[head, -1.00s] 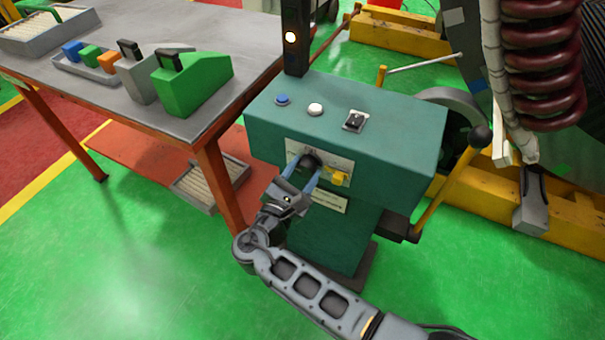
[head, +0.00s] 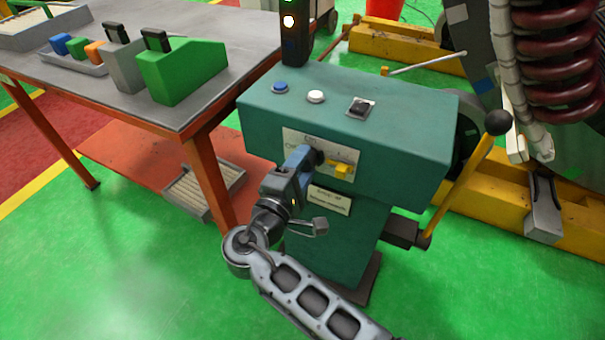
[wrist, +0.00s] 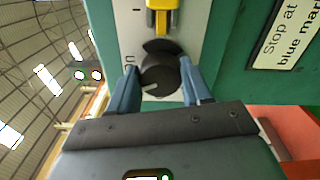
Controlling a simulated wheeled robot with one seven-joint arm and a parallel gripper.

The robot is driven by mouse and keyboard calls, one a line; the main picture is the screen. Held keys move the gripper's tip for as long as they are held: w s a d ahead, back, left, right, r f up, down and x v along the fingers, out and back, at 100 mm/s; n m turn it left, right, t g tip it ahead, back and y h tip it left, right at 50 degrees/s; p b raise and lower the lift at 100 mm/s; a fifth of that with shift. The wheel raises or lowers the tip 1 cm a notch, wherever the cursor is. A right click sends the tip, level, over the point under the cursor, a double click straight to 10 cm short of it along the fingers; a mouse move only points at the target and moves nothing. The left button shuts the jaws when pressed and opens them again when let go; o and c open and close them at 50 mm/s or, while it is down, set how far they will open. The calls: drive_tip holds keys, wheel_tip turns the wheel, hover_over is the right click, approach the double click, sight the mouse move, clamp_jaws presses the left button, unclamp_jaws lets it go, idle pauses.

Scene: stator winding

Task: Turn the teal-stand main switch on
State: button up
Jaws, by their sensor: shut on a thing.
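The teal stand (head: 345,120) stands in the middle of the head view. Its front has a pale panel with a dark rotary main switch and a yellow part (head: 342,169) to the right of it. My gripper (head: 304,162) is at the panel, shut on the main switch, whose knob is partly hidden by the fingers in the head view. In the wrist view the round black knob (wrist: 160,72) sits between my two blue fingers, with a light pointer mark at its lower left. Part of the panel lettering is hidden.
Blue (head: 280,87) and white (head: 316,96) buttons and a black switch (head: 361,108) are on the stand's top. A lit signal tower (head: 291,35) rises behind. A yellow lever (head: 465,180) is at right, a workbench (head: 130,90) at left. Green floor is clear in front.

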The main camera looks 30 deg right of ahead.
drive_tip(key=m+b, duration=0.3)
drive_tip(key=shift+f, duration=0.3)
drive_tip(key=shift+m+b, duration=0.75)
drive_tip(key=shift+m, duration=0.15)
drive_tip(key=shift+r, duration=0.15)
drive_tip(key=o, duration=1.1)
drive_tip(key=shift+c, duration=0.2)
drive_tip(key=v, duration=0.7)
drive_tip(key=shift+s+a, duration=0.25)
drive_tip(key=shift+a, duration=0.05)
